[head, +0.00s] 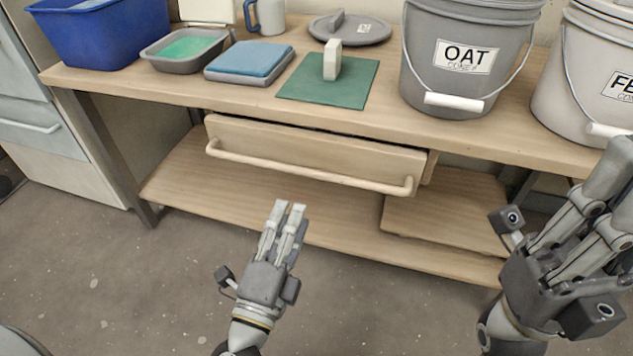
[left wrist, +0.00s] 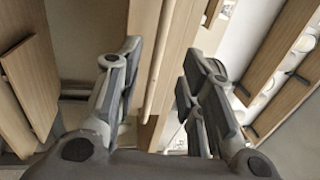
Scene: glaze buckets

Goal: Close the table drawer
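The table drawer (head: 330,149) is a wooden box front under the tabletop in the head view. It stands pulled out a little, with a dark gap above its front and its right side wall showing. A long pale bar handle (head: 290,170) runs across it. My left gripper (head: 288,206) is in front of and below the drawer, apart from the handle in the head view. In the left wrist view its fingers (left wrist: 163,55) are spread and empty, with a pale bar and wood beyond. My right gripper (head: 620,185) is at the right edge, partly cut off, fingers apart, holding nothing visible.
The wooden table (head: 490,128) carries a blue bin (head: 105,35), a grey tub (head: 187,66), a green mat (head: 300,88) with a white block (head: 332,60), an OAT bucket (head: 440,75) and another bucket (head: 570,90). A lower shelf (head: 190,185) lies beneath. Floor in front is clear.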

